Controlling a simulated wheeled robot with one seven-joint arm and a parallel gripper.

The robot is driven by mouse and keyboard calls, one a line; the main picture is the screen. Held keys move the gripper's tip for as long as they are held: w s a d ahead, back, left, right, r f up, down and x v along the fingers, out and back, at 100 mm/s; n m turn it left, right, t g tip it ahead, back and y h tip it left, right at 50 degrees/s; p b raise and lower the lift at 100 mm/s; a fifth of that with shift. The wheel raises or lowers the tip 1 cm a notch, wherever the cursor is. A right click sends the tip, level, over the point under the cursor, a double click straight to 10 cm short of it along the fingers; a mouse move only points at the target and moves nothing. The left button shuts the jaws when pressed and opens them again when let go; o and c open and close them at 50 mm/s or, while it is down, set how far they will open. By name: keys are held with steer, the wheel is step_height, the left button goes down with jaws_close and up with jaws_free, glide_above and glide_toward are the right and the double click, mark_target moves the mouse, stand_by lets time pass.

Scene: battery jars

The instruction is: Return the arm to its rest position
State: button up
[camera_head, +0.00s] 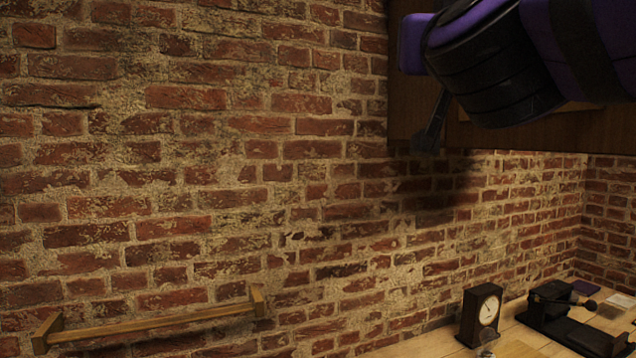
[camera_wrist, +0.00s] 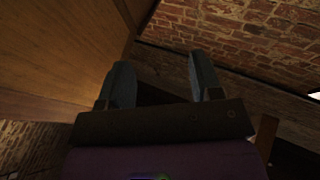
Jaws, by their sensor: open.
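My gripper (camera_wrist: 157,70) is raised high, with its two grey fingers spread apart and nothing visible between them. In the head view, my purple and black arm fills the upper right, in front of a wooden cabinet (camera_head: 540,128). One dark finger of my gripper shows at its lower left, beside the cabinet's lower left corner; the other finger is hidden. In the wrist view, a wooden panel (camera_wrist: 55,45) rises close to the left finger. I cannot tell whether they touch. No battery or jar can be made out.
A brick wall (camera_head: 240,180) fills the background. A wooden rail (camera_head: 150,327) is fixed to it at lower left. A wooden counter (camera_head: 520,343) at lower right holds a dark clock (camera_head: 481,315) and a black device (camera_head: 570,325). Open space lies left of my arm.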

steer(key=s+d+f+n+g+y, duration=0.2)
steer(key=d+f+g, duration=0.35)
steer(key=f, duration=0.65)
steer(key=s+d+f+n+g+y, duration=0.15)
steer(key=d+f+g, duration=0.4)
steer(key=f, duration=0.55)
steer(key=s+d+f+m+g, duration=0.2)
steer(key=s+d+f+g, duration=0.3)
steer(key=s+d+f, duration=0.1)
step_height(320, 180, down, 2)
steer(key=shift+s+f+g+h, duration=0.3)
steer(key=shift+s+h, duration=0.15)
steer(key=shift+s, duration=0.2)
